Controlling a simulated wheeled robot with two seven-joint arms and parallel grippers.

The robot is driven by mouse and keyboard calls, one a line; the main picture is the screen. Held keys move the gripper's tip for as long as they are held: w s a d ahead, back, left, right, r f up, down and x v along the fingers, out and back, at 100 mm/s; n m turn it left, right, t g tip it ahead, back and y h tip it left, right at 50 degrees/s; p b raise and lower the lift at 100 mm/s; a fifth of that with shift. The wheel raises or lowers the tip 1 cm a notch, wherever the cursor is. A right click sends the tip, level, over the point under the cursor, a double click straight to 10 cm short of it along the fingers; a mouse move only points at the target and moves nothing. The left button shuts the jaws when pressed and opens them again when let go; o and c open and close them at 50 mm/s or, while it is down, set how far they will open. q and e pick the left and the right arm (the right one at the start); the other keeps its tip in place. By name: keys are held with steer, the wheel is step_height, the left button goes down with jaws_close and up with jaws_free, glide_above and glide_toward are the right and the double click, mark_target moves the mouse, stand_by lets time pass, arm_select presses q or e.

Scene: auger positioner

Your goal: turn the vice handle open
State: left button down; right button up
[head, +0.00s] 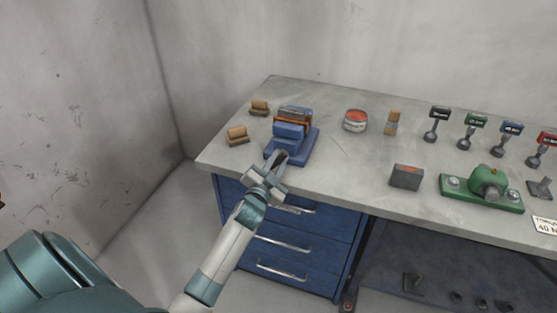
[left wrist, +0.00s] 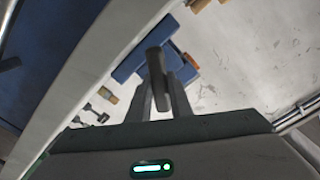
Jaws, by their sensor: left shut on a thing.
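The blue vice (head: 290,132) stands near the left front part of the bench, with an orange-brown piece (head: 293,121) between its blue parts. It also shows in the left wrist view (left wrist: 128,65). My left gripper (head: 277,165) is at the vice's front side, by the bench's front edge. In the left wrist view, the dark handle bar (left wrist: 157,78) lies between the two fingers, and the gripper is shut on it. In the head view the handle is mostly hidden by the fingers. My right gripper is not in view.
Wooden blocks (head: 237,135) lie left of the vice. A red-topped tin (head: 355,120), a grey block (head: 405,177) and a green device (head: 487,188) stand to the right. Blue drawers (head: 285,238) with handles are below the bench (head: 335,160). The bench between vice and grey block is clear.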

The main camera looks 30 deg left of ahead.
arm_select(q)
steer(key=n+p, duration=0.1)
steer(key=n, duration=0.3)
steer(key=n+p, duration=0.1)
steer(key=n, duration=0.2)
steer(key=shift+a+n, duration=0.15)
steer(key=shift+n, duration=0.15)
steer(key=n+p, duration=0.1)
steer(key=n, duration=0.5)
steer(key=shift+s+a, duration=0.1)
steer(key=shift+a, duration=0.05)
steer(key=n+p, duration=0.1)
steer(key=n, duration=0.4)
steer(key=shift+f+n, duration=0.15)
steer(key=shift+n, duration=0.25)
steer(key=n, duration=0.5)
steer(key=shift+a+f+n, duration=0.1)
steer(key=shift+f+n, duration=0.05)
steer(key=shift+n, duration=0.15)
steer(key=c, duration=1.6)
jaws_free()
steer(key=shift+s, duration=0.1)
